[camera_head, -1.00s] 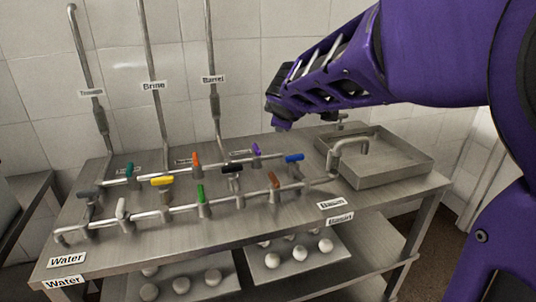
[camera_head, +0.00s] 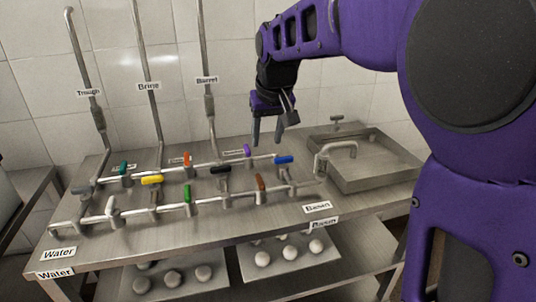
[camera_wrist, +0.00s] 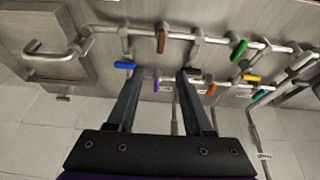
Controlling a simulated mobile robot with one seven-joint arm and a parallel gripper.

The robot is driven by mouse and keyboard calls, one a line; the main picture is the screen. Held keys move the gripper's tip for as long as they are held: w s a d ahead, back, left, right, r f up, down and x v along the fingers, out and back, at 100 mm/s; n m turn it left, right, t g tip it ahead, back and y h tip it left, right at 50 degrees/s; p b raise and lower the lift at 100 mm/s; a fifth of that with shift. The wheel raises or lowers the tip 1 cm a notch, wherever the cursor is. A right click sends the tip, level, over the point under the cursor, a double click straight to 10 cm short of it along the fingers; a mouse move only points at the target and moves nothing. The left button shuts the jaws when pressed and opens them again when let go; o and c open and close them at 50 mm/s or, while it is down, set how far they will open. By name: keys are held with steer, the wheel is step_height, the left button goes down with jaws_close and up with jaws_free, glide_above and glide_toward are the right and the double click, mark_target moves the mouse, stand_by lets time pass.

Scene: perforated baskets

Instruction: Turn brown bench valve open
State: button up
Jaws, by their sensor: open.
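The brown valve handle (camera_head: 260,183) sits on the front pipe of the bench, towards its right end near the basin. In the wrist view the brown handle (camera_wrist: 161,42) lies beyond the fingertips and points across the pipe. In the head view it also appears turned across the pipe. My gripper (camera_head: 268,143) hangs above the back of the bench, fingers pointing down, open and empty. In the wrist view the gripper (camera_wrist: 156,70) has its two fingers wide apart, with the brown handle roughly between their lines and apart from them.
A blue handle (camera_head: 283,159) and a purple handle (camera_head: 247,150) are close to my gripper. Black (camera_head: 220,170), green (camera_head: 187,193) and yellow (camera_head: 152,180) handles stand further left. A metal basin (camera_head: 385,183) with a curved spout is at the right. Tall pipes rise behind.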

mark_target(260, 179)
steer(key=b+x, duration=0.2)
steer(key=x, duration=1.5)
steer(key=shift+a+f, duration=0.1)
steer(key=shift+f, duration=0.05)
jaws_close()
